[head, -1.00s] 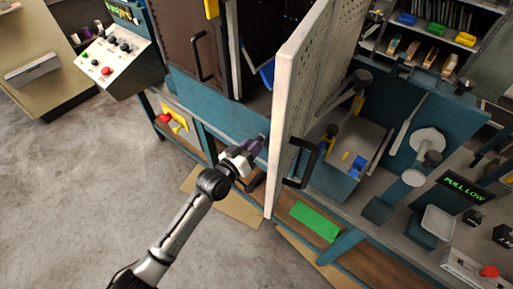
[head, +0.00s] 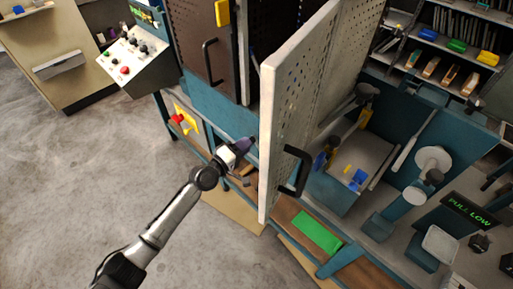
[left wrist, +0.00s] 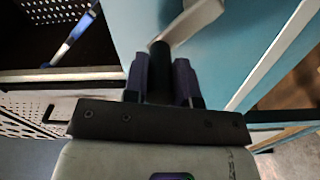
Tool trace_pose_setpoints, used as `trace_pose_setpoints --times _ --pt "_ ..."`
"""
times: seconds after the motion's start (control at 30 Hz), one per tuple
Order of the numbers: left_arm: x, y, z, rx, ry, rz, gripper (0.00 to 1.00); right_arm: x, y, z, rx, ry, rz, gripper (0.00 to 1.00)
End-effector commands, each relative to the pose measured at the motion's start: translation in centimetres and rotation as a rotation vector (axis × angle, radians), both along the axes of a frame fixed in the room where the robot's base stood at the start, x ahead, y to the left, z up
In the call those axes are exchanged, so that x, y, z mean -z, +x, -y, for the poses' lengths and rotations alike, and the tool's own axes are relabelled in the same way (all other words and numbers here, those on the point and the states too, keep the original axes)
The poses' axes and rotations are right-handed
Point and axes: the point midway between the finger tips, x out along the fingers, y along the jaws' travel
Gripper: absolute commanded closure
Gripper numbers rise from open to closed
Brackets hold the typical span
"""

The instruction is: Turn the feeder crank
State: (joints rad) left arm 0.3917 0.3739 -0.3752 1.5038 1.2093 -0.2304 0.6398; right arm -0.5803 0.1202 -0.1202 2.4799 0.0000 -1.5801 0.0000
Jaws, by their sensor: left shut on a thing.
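My left gripper (head: 243,146) reaches in from the left to the teal machine front, beside the open perforated door (head: 285,110). In the left wrist view its purple fingers (left wrist: 161,82) are shut around a black cylindrical handle (left wrist: 160,58). A pale metal crank arm (left wrist: 194,20) runs from that handle up and to the right, in front of a teal panel. In the head view the gripper and door hide most of the crank. My right gripper is not in view.
The door's black pull handle (head: 296,172) sticks out close to my gripper's right. A control console (head: 131,56) and a yellow bracket with a red knob (head: 180,119) lie to the left. A green pad (head: 316,232) is on the lower shelf. The floor (head: 80,180) is clear.

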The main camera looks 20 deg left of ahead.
Motion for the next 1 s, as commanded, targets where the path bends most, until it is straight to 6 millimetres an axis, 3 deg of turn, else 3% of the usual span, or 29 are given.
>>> trace_pose_setpoints --times 0.43,1.0 --pt "2.3 0.5 -1.5 -0.004 -0.38 -0.2 1.0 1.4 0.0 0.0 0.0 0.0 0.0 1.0" --pt "5.1 0.7 -1.7 -0.003 -0.848 -0.442 1.0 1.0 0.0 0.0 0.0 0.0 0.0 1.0"
